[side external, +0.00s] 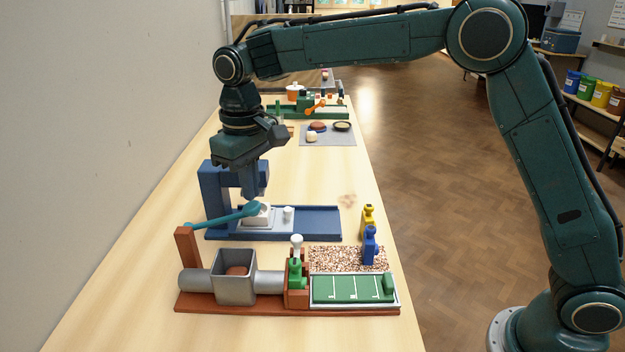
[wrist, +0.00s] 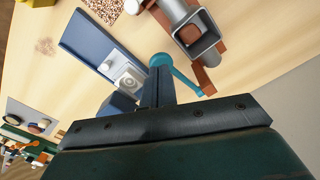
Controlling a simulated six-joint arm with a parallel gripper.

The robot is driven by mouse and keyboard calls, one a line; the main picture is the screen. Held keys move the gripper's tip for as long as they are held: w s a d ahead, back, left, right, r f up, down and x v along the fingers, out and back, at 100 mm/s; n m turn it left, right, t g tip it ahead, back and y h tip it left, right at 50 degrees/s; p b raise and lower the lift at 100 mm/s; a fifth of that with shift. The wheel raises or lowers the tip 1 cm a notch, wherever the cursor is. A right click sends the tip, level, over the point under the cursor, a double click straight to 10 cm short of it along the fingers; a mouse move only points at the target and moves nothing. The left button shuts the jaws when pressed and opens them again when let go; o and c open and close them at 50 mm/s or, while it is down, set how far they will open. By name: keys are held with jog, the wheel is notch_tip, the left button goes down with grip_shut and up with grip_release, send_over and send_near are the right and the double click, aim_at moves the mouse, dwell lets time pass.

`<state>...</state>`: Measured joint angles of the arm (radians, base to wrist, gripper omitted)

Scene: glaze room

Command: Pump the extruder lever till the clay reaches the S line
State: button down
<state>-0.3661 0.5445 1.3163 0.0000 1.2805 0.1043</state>
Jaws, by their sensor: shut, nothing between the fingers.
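The extruder has a wooden base (side external: 240,304), a grey barrel (side external: 196,281) and a square hopper (side external: 234,288) with brown clay (side external: 238,270) inside. Its teal lever (side external: 222,218) runs from a wooden post up to a rounded knob; it also shows in the wrist view (wrist: 185,76). A green outlet board (side external: 345,289) with white cross lines lies at the right; I cannot read which is S, and no clay shows on it. My gripper (side external: 250,194) is shut and empty, pointing down just above the knob. The fingers (wrist: 158,84) overlap the knob in the wrist view; I cannot tell if they touch.
A blue press-like frame (side external: 213,195) with a blue tray (side external: 320,222) stands just behind the extruder. A yellow bottle (side external: 367,222) and a blue bottle (side external: 370,246) stand at the right by a speckled mat (side external: 335,259). A wall borders the left side.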

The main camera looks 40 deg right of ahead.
aim_at(253, 204)
jog(key=shift+f, duration=0.2)
jog(key=shift+f, duration=4.65)
jog(key=shift+r, duration=4.9)
jog(key=shift+r, duration=0.1)
jog(key=shift+r, duration=2.4)
